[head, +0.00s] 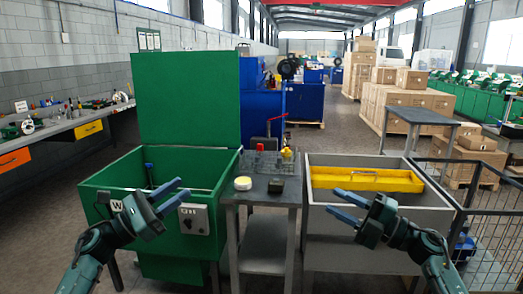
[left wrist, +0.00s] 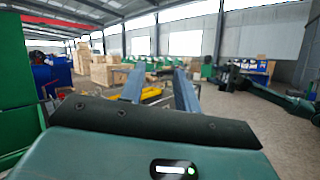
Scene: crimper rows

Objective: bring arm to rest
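My left gripper (head: 176,196) is in front of the green open-lidded bin (head: 118,171) in the head view. Its two blue fingers are spread apart with nothing between them. The left gripper's fingers (left wrist: 160,92) also show apart and empty in the left wrist view. My right gripper (head: 338,206) is over the front of the grey box on legs (head: 330,250) at the right. Its fingers are spread and hold nothing. Both arms come up from the bottom corners of the head view.
Between bin and box stands a dark small table (head: 266,190) with a yellow-white round item (head: 243,183), a dark block (head: 276,186) and a grey rack (head: 262,163). A yellow tray (head: 366,179) lies in the grey box. A black railing (head: 485,215) stands at the right.

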